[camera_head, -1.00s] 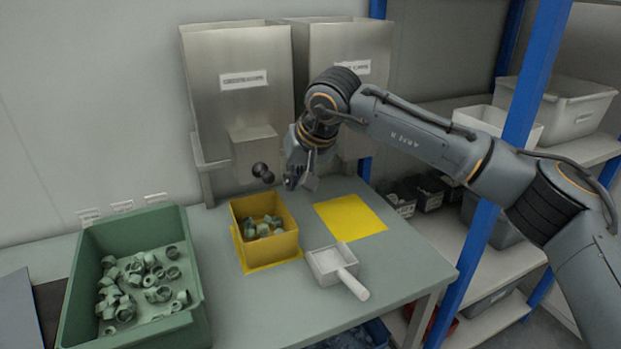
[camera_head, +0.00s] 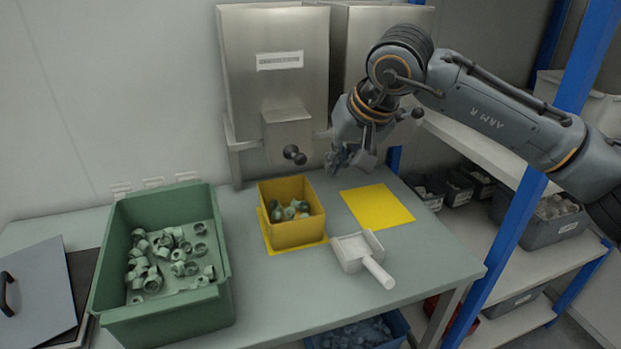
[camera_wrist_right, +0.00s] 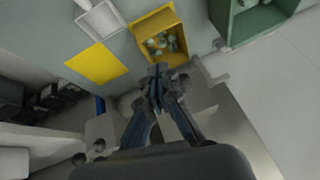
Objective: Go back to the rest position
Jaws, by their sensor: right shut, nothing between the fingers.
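My right gripper (camera_head: 345,168) is shut and empty. In the head view it hangs in front of the steel dispensers, above the back of the table between the yellow bin and the yellow mat. In the right wrist view its fingers (camera_wrist_right: 158,75) are together, with nothing between them, and point toward the yellow bin. The yellow bin (camera_head: 297,234) holds several greenish caps and stands on a yellow mat; it also shows in the right wrist view (camera_wrist_right: 150,24). My left gripper is in neither view.
Two steel dispensers (camera_head: 245,100) with black knobs stand behind the table. A large green crate (camera_head: 165,318) of caps is at left. A white scoop (camera_head: 355,250) lies near a bare yellow mat (camera_head: 377,206). A blue shelf post (camera_head: 530,165) stands right of the table.

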